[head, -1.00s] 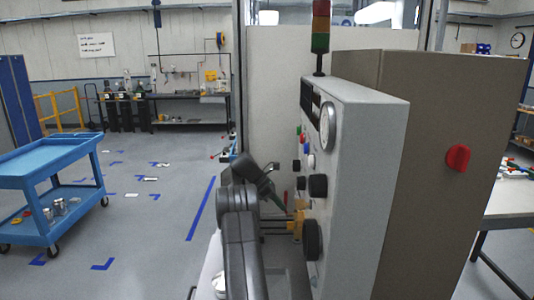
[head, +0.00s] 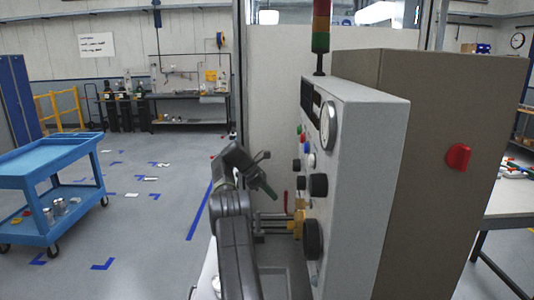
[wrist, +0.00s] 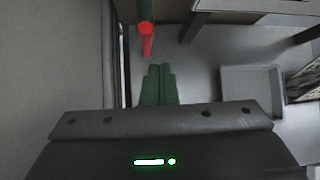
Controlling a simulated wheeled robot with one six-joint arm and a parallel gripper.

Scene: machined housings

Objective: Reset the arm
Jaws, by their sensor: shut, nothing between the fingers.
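My arm, dark grey, rises in front of the grey machine panel (head: 365,160) in the head view. My gripper (head: 269,191) has short green fingers pointing down and to the right, left of the panel's knobs and apart from them. The green fingers also show in the wrist view (wrist: 159,72), pressed together with nothing between them. Beyond them in the wrist view is a red-ended rod (wrist: 146,42), apart from the fingertips. A brass-coloured fitting with rods (head: 297,222) sticks out from the panel below my gripper.
The panel carries black knobs (head: 318,185), a gauge (head: 328,127) and a signal tower (head: 320,40). A red button (head: 458,157) is on the brown cabinet side. A blue cart (head: 62,155) stands at left. A grey tray (wrist: 252,92) shows in the wrist view.

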